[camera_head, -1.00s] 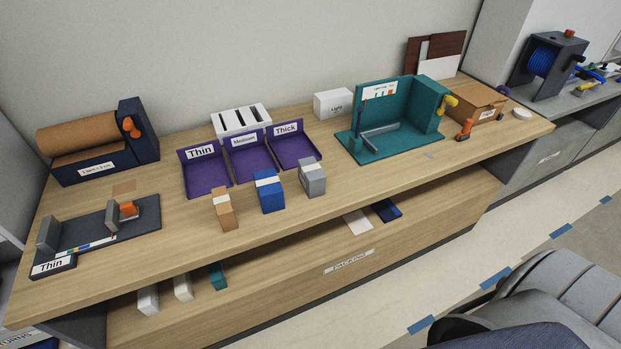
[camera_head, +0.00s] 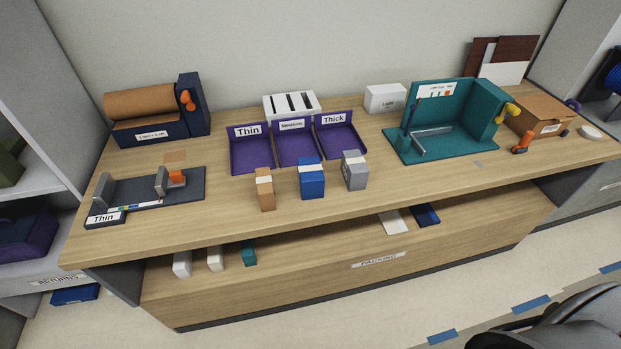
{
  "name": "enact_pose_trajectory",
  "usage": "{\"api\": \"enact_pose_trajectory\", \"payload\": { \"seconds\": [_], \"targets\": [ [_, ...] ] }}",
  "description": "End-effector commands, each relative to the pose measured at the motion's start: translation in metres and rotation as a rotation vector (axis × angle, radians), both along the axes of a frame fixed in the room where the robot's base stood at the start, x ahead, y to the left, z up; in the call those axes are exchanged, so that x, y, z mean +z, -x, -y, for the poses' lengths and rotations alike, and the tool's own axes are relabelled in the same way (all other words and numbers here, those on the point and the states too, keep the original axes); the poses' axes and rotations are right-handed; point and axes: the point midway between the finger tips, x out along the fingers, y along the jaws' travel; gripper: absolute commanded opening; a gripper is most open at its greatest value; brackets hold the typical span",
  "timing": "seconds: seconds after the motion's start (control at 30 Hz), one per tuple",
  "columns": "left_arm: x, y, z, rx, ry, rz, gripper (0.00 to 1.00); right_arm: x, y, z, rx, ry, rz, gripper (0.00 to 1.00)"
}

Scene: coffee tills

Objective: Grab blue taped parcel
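The blue parcel (camera_head: 312,182) stands upright on the wooden packing table, with a pale tape band across its top and upper front. A brown parcel (camera_head: 265,190) stands to its left and a grey parcel (camera_head: 354,172) to its right, each with a similar pale band. All three are in a row in front of the purple trays and apart from each other. Neither of my grippers can be made out in the head view. A grey and black rounded shape at the lower right corner may be part of me; I cannot tell.
Purple trays labelled Thin (camera_head: 250,157), Medium (camera_head: 296,150) and Thick (camera_head: 341,141) stand behind the parcels. A measuring fixture (camera_head: 140,203) is at left, a teal station (camera_head: 440,150) at right. The table's front strip (camera_head: 330,215) is clear. Small boxes sit on the shelf below.

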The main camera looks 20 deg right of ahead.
Motion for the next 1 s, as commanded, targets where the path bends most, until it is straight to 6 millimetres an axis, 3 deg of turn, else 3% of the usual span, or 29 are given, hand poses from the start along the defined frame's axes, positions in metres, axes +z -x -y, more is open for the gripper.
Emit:
{"api": "enact_pose_trajectory", "payload": {
  "seconds": [0.4, 0.73, 1.0],
  "targets": [
    [0.0000, -0.0001, 0.0000, 0.000, 0.000, 0.000, 0.44, 0.0000, -0.0002, -0.0002, 0.000, 0.000, 0.000, 0.44],
    [0.0000, -0.0001, 0.0000, 0.000, 0.000, 0.000, 0.85, 0.0000, -0.0002, -0.0002, 0.000, 0.000, 0.000, 0.44],
    [0.0000, -0.0001, 0.0000, 0.000, 0.000, 0.000, 0.85, 0.0000, -0.0002, -0.0001, 0.000, 0.000, 0.000, 0.44]
  ]
}}
